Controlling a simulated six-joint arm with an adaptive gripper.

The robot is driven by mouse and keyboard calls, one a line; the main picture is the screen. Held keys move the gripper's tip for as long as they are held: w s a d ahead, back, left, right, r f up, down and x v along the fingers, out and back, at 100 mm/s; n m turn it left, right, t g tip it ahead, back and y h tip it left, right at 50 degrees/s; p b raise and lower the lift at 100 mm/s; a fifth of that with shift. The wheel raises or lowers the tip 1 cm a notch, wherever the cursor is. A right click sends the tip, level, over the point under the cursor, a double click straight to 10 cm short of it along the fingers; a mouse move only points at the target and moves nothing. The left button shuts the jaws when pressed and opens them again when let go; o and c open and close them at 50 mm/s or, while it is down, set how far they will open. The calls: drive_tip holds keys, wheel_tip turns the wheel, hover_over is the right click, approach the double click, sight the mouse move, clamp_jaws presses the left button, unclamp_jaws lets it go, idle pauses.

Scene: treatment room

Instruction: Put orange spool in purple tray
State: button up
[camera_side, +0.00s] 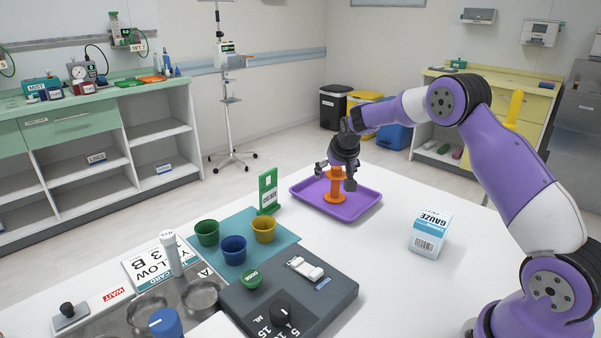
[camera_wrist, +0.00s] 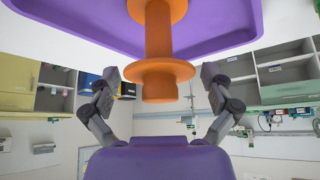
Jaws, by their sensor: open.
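The orange spool (camera_side: 334,196) stands upright in the purple tray (camera_side: 358,209), its lower flange on the tray floor as far as I can tell. In the wrist view, which appears upside down, the spool (camera_wrist: 160,72) shows its top flange and end stub towards me, with the tray (camera_wrist: 226,22) behind it. My gripper (camera_side: 336,177) is just above the tray at the spool's upper end. Its fingers (camera_wrist: 160,76) are spread on both sides of the spool, with visible gaps, not gripping it. The fingers partly hide the spool's top in the side view.
A gauze box (camera_side: 430,232) stands right of the tray. A green upright holder (camera_side: 268,191), green (camera_side: 207,233), blue (camera_side: 233,249) and yellow (camera_side: 264,229) cups and a dark scale-like device (camera_side: 335,288) stand to the left and front. Table between tray and gauze box is clear.

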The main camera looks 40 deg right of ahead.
drive_tip(key=shift+r, duration=0.35)
drive_tip(key=s+a+r+n, duration=0.1)
drive_tip(key=s+a+r, duration=0.3)
drive_tip(key=r, duration=0.2)
drive_tip(key=s+a+r, duration=0.4)
drive_tip(key=r, duration=0.2)
drive_tip(key=s+a+n+y, duration=0.2)
drive_tip(key=s+a, duration=0.4)
drive_tip(key=s, duration=0.3)
drive_tip(key=s+a+n+y, duration=0.1)
drive_tip(key=s+a+n, duration=0.3)
drive_tip(key=s, duration=0.6)
drive_tip(key=shift+a+f+y, duration=0.2)
drive_tip(key=shift+a+y, duration=0.2)
drive_tip(key=shift+a, duration=0.85)
